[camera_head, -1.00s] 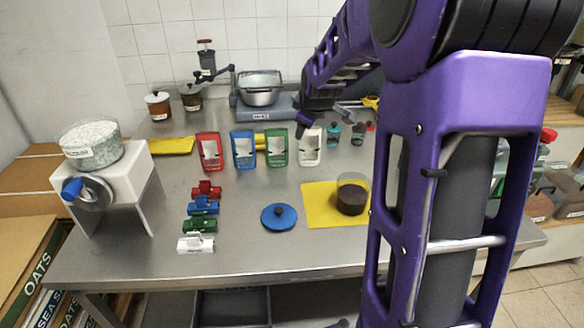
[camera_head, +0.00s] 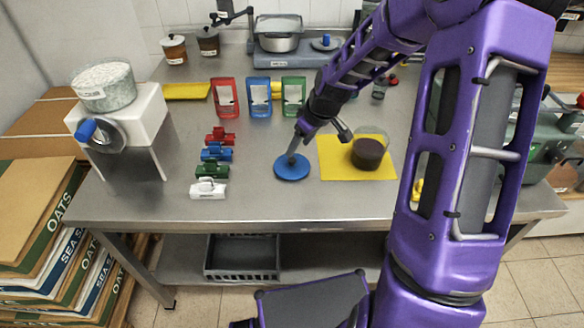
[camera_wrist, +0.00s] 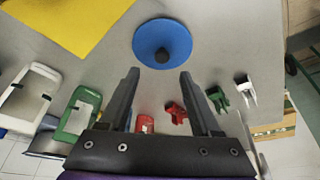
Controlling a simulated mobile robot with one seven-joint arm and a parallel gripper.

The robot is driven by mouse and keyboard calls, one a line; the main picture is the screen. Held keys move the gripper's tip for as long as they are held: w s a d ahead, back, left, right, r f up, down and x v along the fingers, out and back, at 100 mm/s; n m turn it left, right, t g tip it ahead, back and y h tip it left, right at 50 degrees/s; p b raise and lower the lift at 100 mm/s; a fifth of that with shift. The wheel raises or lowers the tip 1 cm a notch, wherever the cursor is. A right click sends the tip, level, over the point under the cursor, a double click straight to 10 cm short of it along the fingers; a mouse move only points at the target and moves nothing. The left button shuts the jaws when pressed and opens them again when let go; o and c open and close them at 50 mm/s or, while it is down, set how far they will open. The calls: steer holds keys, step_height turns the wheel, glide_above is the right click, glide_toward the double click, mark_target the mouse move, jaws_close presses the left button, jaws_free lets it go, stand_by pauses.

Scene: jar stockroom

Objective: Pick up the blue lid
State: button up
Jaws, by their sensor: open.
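The blue lid (camera_head: 290,171) lies flat on the steel table, left of the yellow mat (camera_head: 330,165). My gripper (camera_head: 295,153) is open and empty, with its fingers reaching down over the lid. In the wrist view, the lid (camera_wrist: 150,32) with its dark round knob (camera_wrist: 162,55) is just beyond the tips of my gripper (camera_wrist: 159,74), lined up with the gap between them. The knob is not between the fingers there. In the head view my fingers hide the knob, and I cannot tell whether they touch the lid.
A glass jar with dark contents (camera_head: 367,153) stands on the mat, right of my gripper. Red, blue, green and white clips (camera_head: 208,188) line up to the left. Red (camera_head: 225,98), blue (camera_head: 259,97) and green (camera_head: 293,96) frames stand behind. Table in front of the lid is clear.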

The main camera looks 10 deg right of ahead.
mark_target(292, 159)
steer(key=x, duration=0.6)
steer(key=shift+a+f+b, duration=0.15)
steer(key=shift+f+b, duration=0.1)
steer(key=shift+b, duration=0.05)
steer(key=shift+s, duration=0.1)
jaws_close()
